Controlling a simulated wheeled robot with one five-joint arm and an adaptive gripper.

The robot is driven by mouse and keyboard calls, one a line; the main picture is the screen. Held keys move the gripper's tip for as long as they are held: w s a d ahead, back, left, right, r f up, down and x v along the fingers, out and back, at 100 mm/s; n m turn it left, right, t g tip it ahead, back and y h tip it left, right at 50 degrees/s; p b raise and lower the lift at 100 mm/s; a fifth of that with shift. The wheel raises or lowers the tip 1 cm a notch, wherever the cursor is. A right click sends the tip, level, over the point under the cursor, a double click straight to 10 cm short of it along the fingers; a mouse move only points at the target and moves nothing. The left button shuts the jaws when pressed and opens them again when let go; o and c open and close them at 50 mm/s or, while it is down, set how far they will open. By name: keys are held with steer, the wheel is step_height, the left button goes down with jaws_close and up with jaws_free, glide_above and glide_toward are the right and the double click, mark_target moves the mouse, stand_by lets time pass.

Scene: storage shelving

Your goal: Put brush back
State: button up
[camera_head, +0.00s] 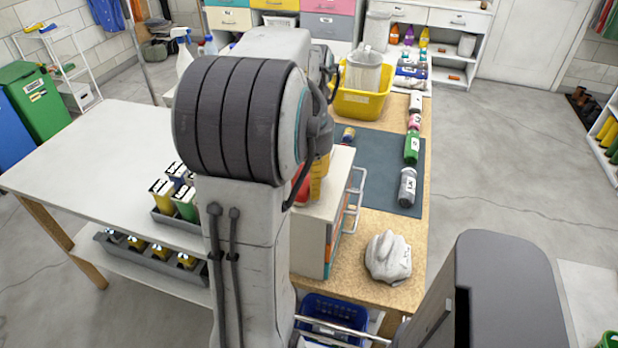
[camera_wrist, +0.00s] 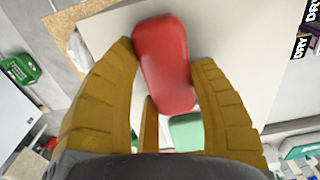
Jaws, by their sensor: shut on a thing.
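My gripper (camera_wrist: 165,60) shows in the wrist view with its two ochre fingers closed on the sides of a red, rounded, oblong thing (camera_wrist: 164,62). It looks like the back of the brush, but no bristles show. In the head view my gripper (camera_head: 319,180) is partly hidden behind my arm, over the top of a white cabinet (camera_head: 315,220). A bit of the red thing (camera_head: 302,188) shows beside it. Whether the red thing touches the cabinet top I cannot tell. A pale green block (camera_wrist: 186,132) lies beyond the fingers.
The cabinet has a metal handle (camera_head: 352,200) on its right side. A grey cloth (camera_head: 388,258) lies on the wooden workbench (camera_head: 350,283). Several bottles line the dark mat (camera_head: 378,160), with a yellow tub (camera_head: 360,103) behind. The white table (camera_head: 85,150) at left has clear room.

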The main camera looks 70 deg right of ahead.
steer(key=o, duration=1.1)
steer(key=shift+f, duration=0.1)
steer(key=shift+o, duration=0.2)
step_height(320, 180, up, 10)
steer(key=shift+f+p, duration=0.15)
steer(key=shift+p, duration=0.75)
steer(key=shift+r, duration=1.3)
